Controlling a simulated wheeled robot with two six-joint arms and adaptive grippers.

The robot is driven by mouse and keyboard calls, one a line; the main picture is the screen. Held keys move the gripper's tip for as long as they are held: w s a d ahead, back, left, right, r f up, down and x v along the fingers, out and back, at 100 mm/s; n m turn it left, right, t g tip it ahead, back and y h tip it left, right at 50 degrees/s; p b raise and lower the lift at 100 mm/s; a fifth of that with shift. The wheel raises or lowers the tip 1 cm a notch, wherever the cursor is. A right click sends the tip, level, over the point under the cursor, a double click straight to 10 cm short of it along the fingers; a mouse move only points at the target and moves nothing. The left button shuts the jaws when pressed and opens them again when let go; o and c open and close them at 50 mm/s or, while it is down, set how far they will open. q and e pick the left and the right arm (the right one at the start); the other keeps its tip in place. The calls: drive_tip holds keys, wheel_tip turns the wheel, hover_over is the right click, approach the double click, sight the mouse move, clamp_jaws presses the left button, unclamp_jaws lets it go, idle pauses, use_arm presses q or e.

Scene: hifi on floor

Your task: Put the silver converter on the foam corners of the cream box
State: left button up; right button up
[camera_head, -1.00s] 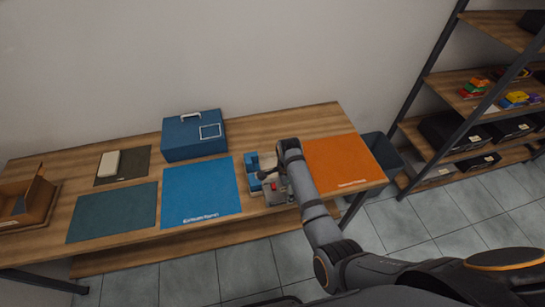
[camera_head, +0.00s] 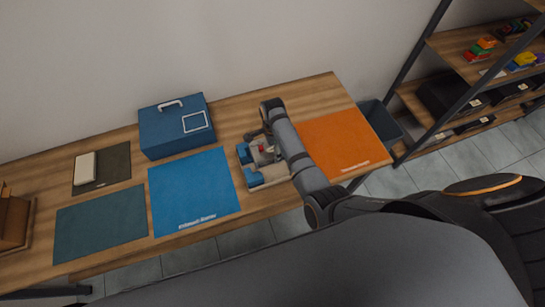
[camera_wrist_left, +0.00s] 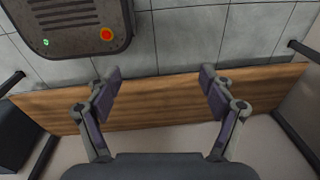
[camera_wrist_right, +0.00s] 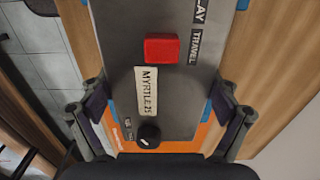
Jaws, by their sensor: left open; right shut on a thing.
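The silver converter (camera_head: 261,154) is a grey unit with a red button, a pale label and a black knob; its face also shows in the right wrist view (camera_wrist_right: 160,80). My right gripper (camera_wrist_right: 160,103) is shut on it, one finger at each side. The converter is over the cream box (camera_head: 276,180), which has blue foam corners (camera_head: 254,179). Blue foam also shows beyond the converter in the right wrist view. I cannot tell whether the converter touches the foam. My right arm hides part of both. My left gripper (camera_wrist_left: 160,85) is open and empty.
An orange mat (camera_head: 345,143) is right of the cream box, a bright blue mat (camera_head: 193,192) left of it. A blue case (camera_head: 175,128) stands behind. Teal and dark mats, a cream block (camera_head: 85,168) and a brown box (camera_head: 12,222) are further left. A shelf rack stands right.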

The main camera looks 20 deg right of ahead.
sight(272, 150)
drive_tip(key=f, duration=0.1)
drive_tip(key=f+b, duration=0.1)
drive_tip(key=f, duration=0.1)
drive_tip(key=shift+w, duration=0.3)
drive_tip(key=shift+w+f, duration=0.1)
drive_tip(key=shift+w, duration=0.05)
drive_tip(key=shift+f+b, duration=0.1)
drive_tip(key=shift+b, duration=0.3)
drive_tip(key=f+b, duration=0.1)
drive_tip(key=b, duration=0.1)
drive_tip(key=f+b, duration=0.1)
drive_tip(key=f, duration=0.1)
drive_tip(key=shift+s+f+b, duration=0.1)
drive_tip(key=shift+s+b, duration=0.2)
drive_tip(key=shift+b, duration=0.1)
drive_tip(key=shift+w+f, duration=0.1)
drive_tip(key=shift+f, duration=0.05)
drive_tip(key=o, duration=1.6)
drive_tip(key=shift+c, duration=0.2)
use_arm(q)
drive_tip(key=w+f, duration=0.3)
drive_tip(key=f, duration=0.4)
drive_tip(key=shift+f, duration=0.15)
